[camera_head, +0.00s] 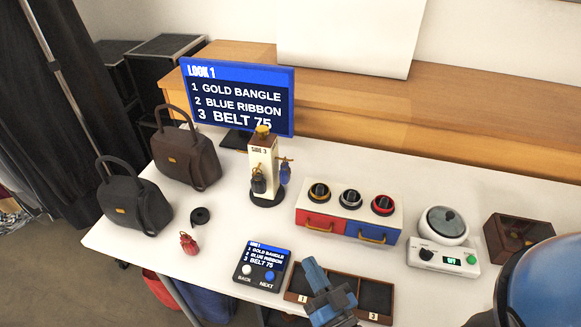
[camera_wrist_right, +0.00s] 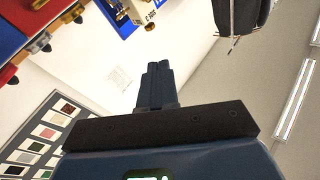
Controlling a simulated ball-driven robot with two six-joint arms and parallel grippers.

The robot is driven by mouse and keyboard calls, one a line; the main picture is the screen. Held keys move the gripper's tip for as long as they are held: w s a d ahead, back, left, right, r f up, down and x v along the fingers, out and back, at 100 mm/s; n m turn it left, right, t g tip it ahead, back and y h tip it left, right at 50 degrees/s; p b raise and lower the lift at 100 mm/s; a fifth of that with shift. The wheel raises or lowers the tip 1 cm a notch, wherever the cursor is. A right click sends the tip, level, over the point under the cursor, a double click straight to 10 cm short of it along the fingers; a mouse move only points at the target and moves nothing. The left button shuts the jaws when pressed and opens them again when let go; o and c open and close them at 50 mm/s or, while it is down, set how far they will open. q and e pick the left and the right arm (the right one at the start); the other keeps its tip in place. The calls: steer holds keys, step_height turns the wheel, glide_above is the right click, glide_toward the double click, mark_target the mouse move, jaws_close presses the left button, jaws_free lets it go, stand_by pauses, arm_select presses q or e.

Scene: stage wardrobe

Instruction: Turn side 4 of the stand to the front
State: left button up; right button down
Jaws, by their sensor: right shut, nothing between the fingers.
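The stand (camera_head: 261,152) is a cream four-sided post on a dark round base, with a gold knob on top. It stands upright on the white table below the large screen, and the face towards me reads SIDE 3. Dark and blue items hang from pegs near its middle. Part of the stand also shows upside down at the top of the right wrist view (camera_wrist_right: 146,12). My right gripper (camera_head: 311,264) is shut and empty, in front of the stand and over the compartment tray, clear of the stand. It also shows in the right wrist view (camera_wrist_right: 156,68). My left gripper is not in view.
A red-and-blue drawer unit with three knobs (camera_head: 348,218) stands right of the stand. A small button panel (camera_head: 262,265) and a compartment tray (camera_head: 357,314) lie in front. Two dark handbags, a black coil (camera_head: 199,216) and a red item (camera_head: 188,243) are left.

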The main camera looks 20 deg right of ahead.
mark_target(265, 163)
steer(key=w+a+r+m+t+h+p, duration=0.1)
steer(key=w+a+r+m+t+h, duration=0.15)
steer(key=w+m, duration=0.55)
steer(key=w+a+r+m+t+h+p, duration=0.1)
steer(key=w+a+r+m+h+p, duration=0.25)
steer(key=m, duration=0.75)
steer(key=w+d+f+m+g+h+b, duration=0.1)
steer(key=w+d+f+m+g+h, duration=0.25)
steer(key=m, duration=0.75)
steer(key=w+d+f+m+g+h+b, duration=0.1)
steer(key=w+d+f+m+g+h, duration=0.2)
steer(key=m, duration=0.8)
steer(key=w+a+p+x, duration=0.1)
steer(key=p+x, duration=0.1)
steer(key=x, duration=1.1)
steer(key=shift+a+p, duration=0.25)
steer(key=shift+p, duration=0.05)
steer(key=shift+f, duration=0.1)
